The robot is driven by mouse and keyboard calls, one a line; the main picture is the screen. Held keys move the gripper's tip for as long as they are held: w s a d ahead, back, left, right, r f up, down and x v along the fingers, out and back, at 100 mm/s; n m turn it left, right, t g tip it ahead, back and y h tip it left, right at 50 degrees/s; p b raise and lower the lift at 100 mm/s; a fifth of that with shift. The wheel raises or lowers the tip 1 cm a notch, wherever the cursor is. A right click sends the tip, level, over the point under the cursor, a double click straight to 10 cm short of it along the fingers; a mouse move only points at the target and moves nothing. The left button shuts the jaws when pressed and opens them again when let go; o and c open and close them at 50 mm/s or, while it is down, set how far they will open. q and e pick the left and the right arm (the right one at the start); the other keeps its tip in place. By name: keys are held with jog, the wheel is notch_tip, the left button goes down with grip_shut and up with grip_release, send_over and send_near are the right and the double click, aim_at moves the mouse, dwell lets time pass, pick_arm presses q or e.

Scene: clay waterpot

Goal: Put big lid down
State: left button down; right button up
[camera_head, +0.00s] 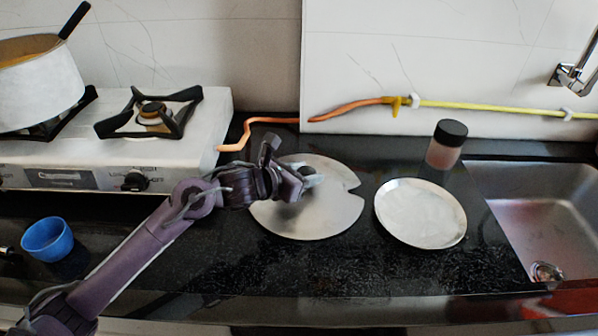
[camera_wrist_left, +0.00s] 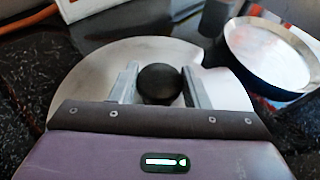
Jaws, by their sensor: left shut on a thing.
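The big lid (camera_head: 330,215) is a flat round grey metal disc over the black counter, in the middle of the head view. In the left wrist view the lid (camera_wrist_left: 92,75) shows a round black knob (camera_wrist_left: 160,84) between my fingers. My left gripper (camera_head: 312,177) comes in from the left over the lid; it also shows in the left wrist view (camera_wrist_left: 158,86), its two fingers on either side of the knob, shut on it. The lid looks level and close to the counter; I cannot tell whether it touches. My right gripper is not in view.
A round metal plate (camera_head: 420,235) lies just right of the lid, with a dark-capped jar (camera_head: 445,150) behind it. A sink (camera_head: 545,210) is at the right. A stove (camera_head: 190,150) with a white pot (camera_head: 38,90) and a blue bowl (camera_head: 47,240) are at the left. The front counter is clear.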

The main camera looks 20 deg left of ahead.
pick_arm(q)
jog(key=shift+d, duration=0.1)
jog(key=c, duration=1.2)
grip_release()
jog(key=shift+f, duration=0.1)
jog(key=o, duration=0.4)
jog(key=shift+r+p, duration=0.35)
jog(key=shift+r, duration=0.05)
jog(key=shift+s+a+b, duration=0.3)
jog(key=shift+s+a, duration=0.25)
jog(key=shift+s, duration=0.2)
jog(key=v, duration=0.9)
jog(key=shift+d+b, duration=0.1)
jog(key=shift+b, duration=0.3)
jog(key=shift+s+a+r, duration=0.2)
jog(key=shift+s+r, duration=0.05)
jog(key=shift+s, duration=0.15)
jog(key=shift+s+a+r, duration=0.15)
jog(key=shift+s, duration=0.05)
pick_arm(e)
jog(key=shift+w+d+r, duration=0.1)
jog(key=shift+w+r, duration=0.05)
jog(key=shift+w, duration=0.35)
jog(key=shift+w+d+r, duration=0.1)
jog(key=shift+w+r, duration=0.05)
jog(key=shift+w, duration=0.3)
